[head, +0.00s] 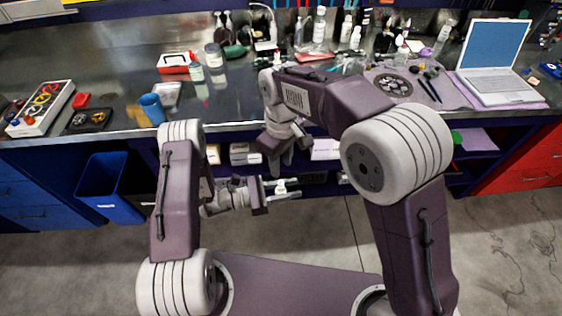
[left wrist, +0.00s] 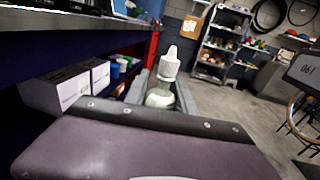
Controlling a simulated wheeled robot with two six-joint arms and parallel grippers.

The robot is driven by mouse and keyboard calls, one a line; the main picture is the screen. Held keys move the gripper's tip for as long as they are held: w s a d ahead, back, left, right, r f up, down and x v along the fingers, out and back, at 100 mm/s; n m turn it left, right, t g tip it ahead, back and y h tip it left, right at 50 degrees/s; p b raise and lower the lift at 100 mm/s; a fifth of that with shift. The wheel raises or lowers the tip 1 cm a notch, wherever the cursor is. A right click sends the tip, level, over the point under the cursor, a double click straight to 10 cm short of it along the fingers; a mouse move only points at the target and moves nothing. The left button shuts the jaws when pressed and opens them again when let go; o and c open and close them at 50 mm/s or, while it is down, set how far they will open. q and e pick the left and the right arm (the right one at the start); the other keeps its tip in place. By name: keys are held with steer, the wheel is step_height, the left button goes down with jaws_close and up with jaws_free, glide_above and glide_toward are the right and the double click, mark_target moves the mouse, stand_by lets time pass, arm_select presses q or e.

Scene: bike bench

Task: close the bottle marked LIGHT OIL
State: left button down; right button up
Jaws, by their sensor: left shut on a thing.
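My left gripper (head: 283,190) is low in front of the bench and shut on a small pale bottle (left wrist: 159,97). The bottle stands roughly upright between the fingers in the left wrist view. A white pointed cap (left wrist: 169,64) is at its top, slightly off to the right and leaning; I cannot tell whether it is seated. The label is not readable. My right gripper (head: 281,160) hangs fingers down above the left one, in front of the bench edge. Its fingertips are partly hidden, so I cannot tell its opening or whether it holds anything.
The bench top (head: 110,105) carries several bottles at the back, a laptop (head: 492,62), a blue cup (head: 152,107) and a red-and-white box (head: 173,63). White boxes (left wrist: 62,90) stand on the shelf under it. A blue bin (head: 103,187) is on the floor at left.

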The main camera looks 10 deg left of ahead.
glide_above(281, 192)
steer(key=w, duration=0.1)
step_height(281, 192, down, 8)
steer(key=shift+a, duration=0.1)
stand_by(0.4)
jaws_close()
steer(key=shift+o, duration=0.7)
jaws_free()
